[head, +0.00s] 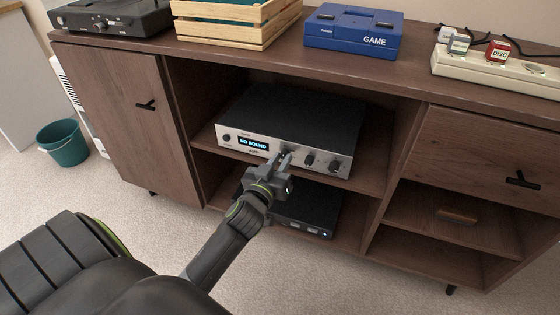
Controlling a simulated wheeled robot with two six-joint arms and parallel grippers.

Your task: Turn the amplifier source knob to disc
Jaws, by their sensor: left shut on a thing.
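The amplifier (300,118) is a black box with a silver front, on the middle shelf of the wooden cabinet. Its display (253,143) reads "NO SOUND". My left gripper (284,157) is at the front panel, right of the display, shut on a knob there; the fingers mostly hide this knob. Which way the knob points and its label cannot be read. Two more dark knobs (309,159) (334,166) show to the right of the gripper. My right gripper is not in view.
A black device (308,208) sits on the shelf below the amplifier, partly behind my left gripper. On the cabinet top are a turntable (112,14), a wooden crate (232,32), a blue "GAME" console (352,34) and a power strip (490,72) with a red "DISC" plug (498,50).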

